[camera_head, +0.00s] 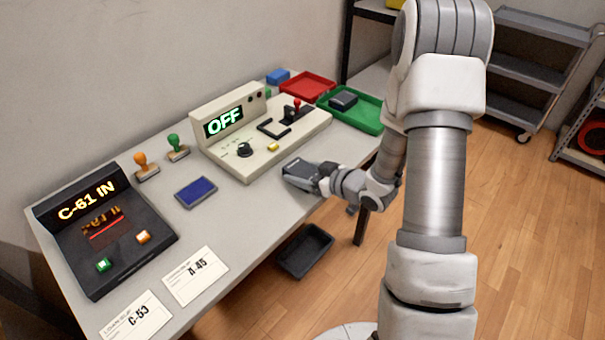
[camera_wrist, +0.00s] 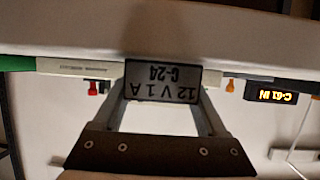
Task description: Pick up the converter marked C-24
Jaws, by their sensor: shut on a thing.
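The converter marked C-24 (camera_wrist: 162,80) shows in the wrist view as a dark block with a white label, reading "12 V 1 A C-24" upside down. My gripper (camera_wrist: 163,92) is shut on it, one finger at each side. In the head view my gripper (camera_head: 297,173) is over the front edge of the table, just in front of the beige tester. There I cannot clearly tell the converter apart from the gripper.
The beige tester (camera_head: 262,160) reads OFF. A dark console (camera_head: 130,250) reads "C-61 IN". Cards marked A-45 (camera_head: 196,276) and C-53 (camera_head: 135,318) lie in front. A green tray (camera_head: 372,122) holds a dark block (camera_head: 343,100). A red tray (camera_head: 307,86) stands behind. A dark bin (camera_head: 305,250) is below the table edge.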

